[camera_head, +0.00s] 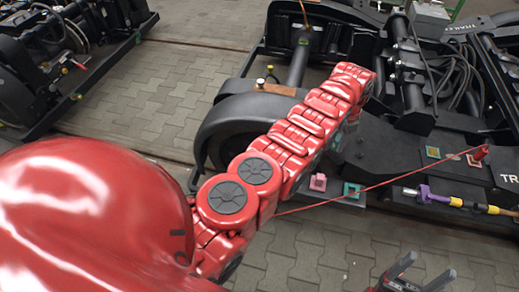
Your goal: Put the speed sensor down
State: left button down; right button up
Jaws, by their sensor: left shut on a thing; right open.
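My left arm (300,130) reaches from the left over the curved black wheel cover. Its gripper and anything in it are hidden behind the red arm links. I cannot pick out the speed sensor for certain. My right gripper (420,273) is open and empty over the paving at the bottom edge; only its fingers show. A purple piece (426,194) with a yellow and black rod-like part lies on the bogie's near ledge. A thin red line (378,186) runs from behind my arm to a red piece (480,153) on the right.
A pink block (318,182) and a teal-framed pad (351,190) are on the near ledge. Another teal pad with a yellow centre (432,152) lies further right. The black bogie (405,150) fills the right. Another bogie (50,75) stands at left, with clear paving (150,100) between.

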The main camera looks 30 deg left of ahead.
pick_arm(q)
jog(key=shift+a+r, duration=0.3)
jog(key=shift+r, duration=0.1)
